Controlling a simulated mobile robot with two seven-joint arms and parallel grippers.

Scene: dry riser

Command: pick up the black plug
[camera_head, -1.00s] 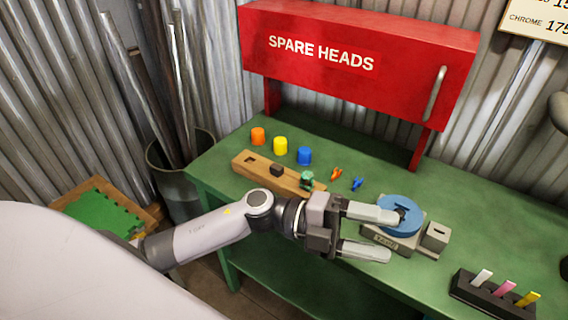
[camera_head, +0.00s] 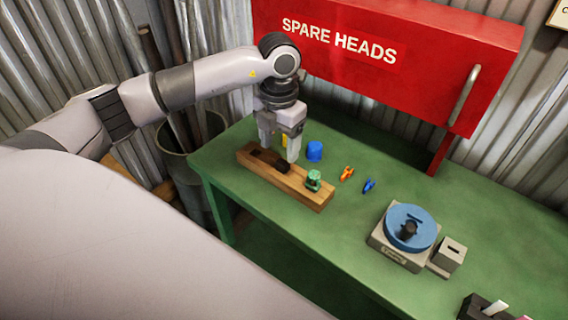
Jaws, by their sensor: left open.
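The black plug (camera_head: 284,168) stands in the wooden block (camera_head: 316,197) on the green table, between an end hole and a green plug (camera_head: 313,180). My left gripper (camera_head: 280,154) points down over the block, open and empty. Its fingertips are just above and behind the black plug in the picture; I cannot tell the exact gap. My right gripper is not in view.
A blue cap (camera_head: 314,151) stands behind the block; a yellow cap (camera_head: 284,141) is mostly hidden by my gripper. Small orange (camera_head: 347,173) and blue (camera_head: 369,186) pieces lie to the right. A blue disc (camera_head: 425,224) sits on a grey base. The red cabinet (camera_head: 430,60) stands behind.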

